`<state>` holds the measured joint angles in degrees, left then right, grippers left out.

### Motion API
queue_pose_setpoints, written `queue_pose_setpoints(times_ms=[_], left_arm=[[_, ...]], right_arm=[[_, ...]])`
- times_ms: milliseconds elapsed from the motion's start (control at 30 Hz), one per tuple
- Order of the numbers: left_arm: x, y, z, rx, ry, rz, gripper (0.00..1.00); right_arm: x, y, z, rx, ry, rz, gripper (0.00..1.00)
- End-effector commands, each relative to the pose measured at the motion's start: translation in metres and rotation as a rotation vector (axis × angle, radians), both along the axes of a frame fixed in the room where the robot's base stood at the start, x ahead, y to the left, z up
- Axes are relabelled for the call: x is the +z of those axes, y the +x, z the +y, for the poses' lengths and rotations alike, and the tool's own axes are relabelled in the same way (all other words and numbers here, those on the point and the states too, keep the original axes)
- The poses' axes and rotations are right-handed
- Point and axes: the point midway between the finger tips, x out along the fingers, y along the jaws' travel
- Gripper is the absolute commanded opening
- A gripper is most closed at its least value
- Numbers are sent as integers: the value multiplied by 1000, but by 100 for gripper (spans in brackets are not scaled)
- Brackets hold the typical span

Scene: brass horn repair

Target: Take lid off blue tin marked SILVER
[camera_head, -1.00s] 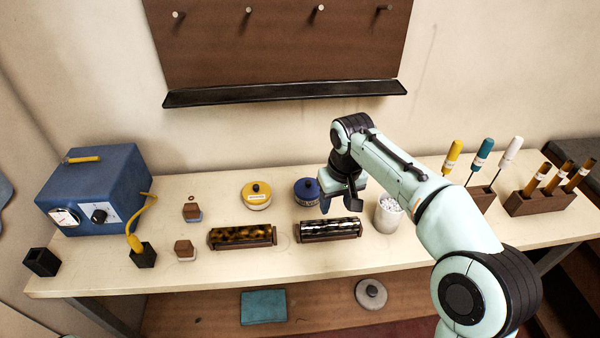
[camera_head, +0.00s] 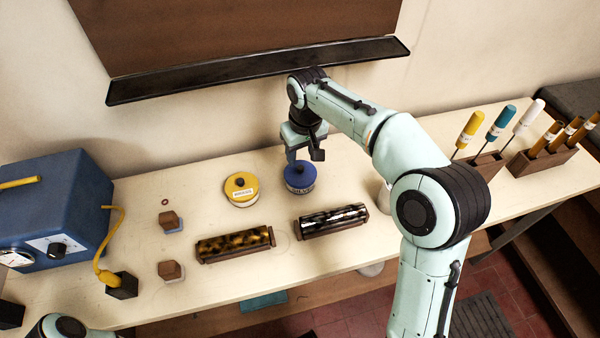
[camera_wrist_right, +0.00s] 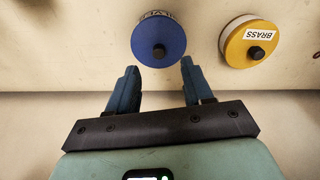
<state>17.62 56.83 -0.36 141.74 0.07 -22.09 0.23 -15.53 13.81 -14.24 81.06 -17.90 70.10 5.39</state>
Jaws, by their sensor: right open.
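The blue tin (camera_head: 300,178) marked SILVER stands upright on the bench with its lid on and a dark knob on top. In the right wrist view the blue lid (camera_wrist_right: 158,42) and its knob lie just beyond the fingertips, roughly centred between them. My right gripper (camera_head: 304,155) is open and empty, above and behind the tin in the head view. Its two blue fingers (camera_wrist_right: 158,68) show apart in the wrist view, with no visible contact on the lid. My left gripper is not in view.
The yellow BRASS tin (camera_head: 241,190) stands left of the blue tin. Two wooden holders with a mottled brown roll (camera_head: 234,244) and a black-and-white roll (camera_head: 332,218) lie in front. A white container (camera_head: 384,197) is partly hidden by my right arm.

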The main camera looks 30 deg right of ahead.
Motion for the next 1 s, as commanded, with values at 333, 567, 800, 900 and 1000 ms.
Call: queue_pose_setpoints(times_ms=[333,567,800,900,1000], left_arm=[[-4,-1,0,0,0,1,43],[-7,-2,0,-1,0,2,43],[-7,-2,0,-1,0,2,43],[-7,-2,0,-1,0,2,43],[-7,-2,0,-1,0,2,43]], right_arm=[[-34,4,-2,-1,0,3,51],[-62,9,-3,0,0,1,51],[-64,9,-3,0,1,-1,51],[-64,9,-3,0,1,-1,25],[-63,9,-3,0,1,-2,0]])
